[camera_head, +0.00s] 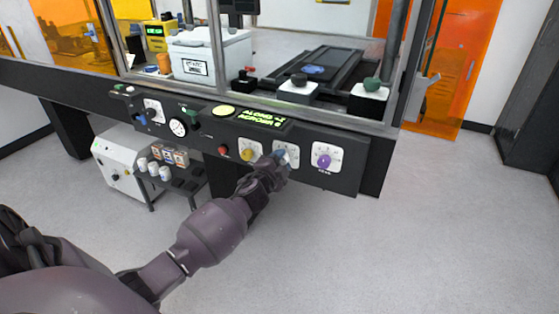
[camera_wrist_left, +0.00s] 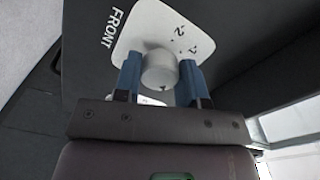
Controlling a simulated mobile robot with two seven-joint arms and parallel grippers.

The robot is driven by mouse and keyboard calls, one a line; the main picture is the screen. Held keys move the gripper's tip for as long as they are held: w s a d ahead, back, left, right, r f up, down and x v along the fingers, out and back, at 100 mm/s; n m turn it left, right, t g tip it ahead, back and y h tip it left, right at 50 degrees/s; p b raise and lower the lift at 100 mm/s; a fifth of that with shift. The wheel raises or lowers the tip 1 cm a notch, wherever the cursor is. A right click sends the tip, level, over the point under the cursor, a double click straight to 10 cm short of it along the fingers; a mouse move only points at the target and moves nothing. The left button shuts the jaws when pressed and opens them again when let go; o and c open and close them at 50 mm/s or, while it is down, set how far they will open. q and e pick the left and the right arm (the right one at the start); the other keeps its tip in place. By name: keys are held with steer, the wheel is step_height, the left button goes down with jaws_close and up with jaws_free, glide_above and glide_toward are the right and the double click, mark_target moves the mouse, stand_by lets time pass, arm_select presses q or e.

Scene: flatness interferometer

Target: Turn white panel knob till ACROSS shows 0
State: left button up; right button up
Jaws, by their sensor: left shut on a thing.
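The white panel knob (camera_wrist_left: 160,68) sits on a white plate (camera_wrist_left: 140,35) marked FRONT with small numbers. My left gripper (camera_wrist_left: 160,78) is shut on this knob, one blue finger on each side. In the head view my left gripper (camera_head: 280,156) covers most of the knob in front of its plate (camera_head: 292,149). The green-lit display (camera_head: 262,118) on the dark panel has an ALONG line above an ACROSS line. ALONG seems to read -1; the ACROSS digit is too small to read surely. My right gripper is not in view.
A yellow knob (camera_head: 247,156) and a red button (camera_head: 223,149) are left of my gripper; a purple knob (camera_head: 323,161) is right. A dial (camera_head: 178,127) is further left on the panel. A white cabinet (camera_head: 117,165) stands below. The floor at right is clear.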

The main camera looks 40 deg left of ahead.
arm_select(q)
steer(key=shift+m, duration=0.4)
steer(key=o, duration=0.9)
steer(key=shift+s, duration=0.1)
steer(key=p+v, duration=0.2)
steer(key=v, duration=0.8)
steer(key=shift+s, duration=0.35)
